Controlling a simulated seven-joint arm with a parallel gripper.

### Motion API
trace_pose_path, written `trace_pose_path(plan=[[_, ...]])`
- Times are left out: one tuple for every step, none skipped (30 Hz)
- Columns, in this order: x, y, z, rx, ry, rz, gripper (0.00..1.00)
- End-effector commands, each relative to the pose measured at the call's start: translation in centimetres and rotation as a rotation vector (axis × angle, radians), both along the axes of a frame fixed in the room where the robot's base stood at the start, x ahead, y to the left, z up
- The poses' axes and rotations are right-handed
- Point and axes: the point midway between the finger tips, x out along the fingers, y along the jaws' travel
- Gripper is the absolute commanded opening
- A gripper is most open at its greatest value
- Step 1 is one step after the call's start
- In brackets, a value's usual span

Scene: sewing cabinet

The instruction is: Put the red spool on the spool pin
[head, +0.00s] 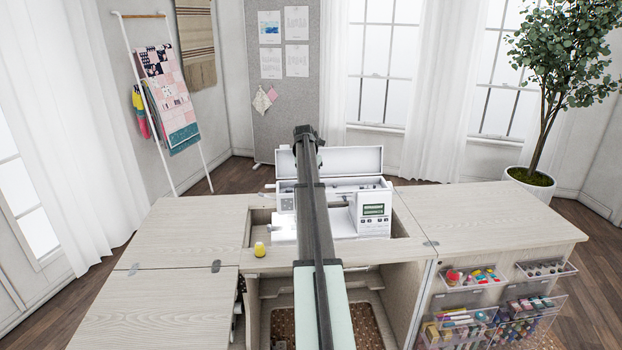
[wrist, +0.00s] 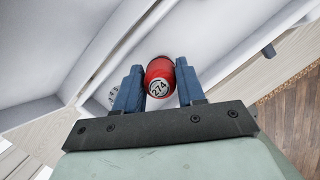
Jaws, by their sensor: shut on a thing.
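The red spool (wrist: 160,72) shows in the wrist view with its end label, 274, facing the camera. My gripper (wrist: 159,80) is shut on it, with one blue finger on each side. In the head view my arm runs up over the cabinet towards the white sewing machine (head: 372,219), whose top lid (head: 345,161) stands open. The arm covers the machine's middle. The spool and fingers cannot be made out there. I cannot pick out the spool pin in either view. White surfaces, blurred, lie behind the spool in the wrist view.
A yellow spool (head: 260,249) stands on the cabinet's front edge, left of my arm. The cabinet top is clear at left (head: 190,230) and right (head: 480,212). Clear bins (head: 468,283) with several spools hang at the lower right. The raised lid stands behind the machine.

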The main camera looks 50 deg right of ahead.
Motion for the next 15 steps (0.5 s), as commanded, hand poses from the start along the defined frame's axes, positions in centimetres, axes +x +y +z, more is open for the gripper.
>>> trace_pose_path(plan=[[0.00, 0.00, 0.00, 0.000, 0.000, 0.000, 0.11], [0.00, 0.00, 0.00, 0.000, 0.000, 0.000, 0.11], [0.00, 0.00, 0.00, 0.000, 0.000, 0.000, 0.11], [0.00, 0.00, -0.01, 0.000, 0.000, 0.000, 0.11], [0.00, 0.00, -0.01, 0.000, 0.000, 0.000, 0.11], [0.00, -0.01, -0.02, 0.000, 0.000, 0.000, 0.11], [-0.01, 0.00, -0.03, 0.000, 0.000, 0.000, 0.11], [0.00, 0.01, -0.05, 0.000, 0.000, 0.000, 0.11], [0.00, 0.00, -0.09, 0.000, 0.000, 0.000, 0.11], [0.00, 0.00, -0.14, 0.000, 0.000, 0.000, 0.11], [-0.01, 0.01, -0.19, 0.000, 0.000, 0.000, 0.11], [-0.01, 0.01, -0.26, 0.000, 0.000, 0.000, 0.11], [-0.01, 0.01, -0.33, 0.000, 0.000, 0.000, 0.11], [-0.01, 0.01, -0.40, 0.000, 0.000, 0.000, 0.11], [-0.01, 0.00, -0.50, 0.000, 0.000, 0.000, 0.11]])
